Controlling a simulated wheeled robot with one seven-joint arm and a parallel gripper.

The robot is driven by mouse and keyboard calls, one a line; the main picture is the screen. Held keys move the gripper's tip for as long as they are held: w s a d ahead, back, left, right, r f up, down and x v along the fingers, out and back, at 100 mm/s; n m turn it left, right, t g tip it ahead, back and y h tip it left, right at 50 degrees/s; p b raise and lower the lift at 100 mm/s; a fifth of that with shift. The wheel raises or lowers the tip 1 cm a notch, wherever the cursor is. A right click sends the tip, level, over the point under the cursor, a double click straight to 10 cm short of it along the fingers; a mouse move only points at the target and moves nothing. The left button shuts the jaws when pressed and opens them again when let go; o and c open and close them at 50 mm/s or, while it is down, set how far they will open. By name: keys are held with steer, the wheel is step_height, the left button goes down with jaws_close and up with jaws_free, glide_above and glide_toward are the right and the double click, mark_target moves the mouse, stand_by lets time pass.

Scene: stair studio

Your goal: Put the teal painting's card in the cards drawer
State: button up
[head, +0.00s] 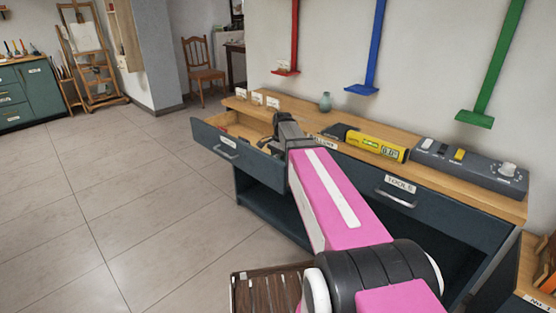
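My gripper (268,141) is over the right part of an open drawer (228,146) in the dark workbench. Its fingers point down and left, and I cannot tell whether they are open or hold anything. The drawer has a pale wooden inside and a small front label too small to read. Three small white cards (257,98) stand at the back left of the bench top. I cannot read them or tell which, if any, belongs to a teal painting. No teal painting is in view. A teal cabinet (42,93) with labelled drawers stands at the far left, its labels unreadable.
A shut drawer labelled TOOLS (395,205) is below. Red, blue and green brackets hang behind. A slatted wooden piece (262,290) is low in front. Floor at left is clear.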

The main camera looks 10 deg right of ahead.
steer(key=o, duration=1)
steer(key=r, duration=0.4)
steer(key=d+r, duration=0.1)
steer(key=r, duration=0.3)
steer(key=w+r, duration=0.1)
steer(key=r, duration=0.3)
steer(key=shift+d, duration=0.25)
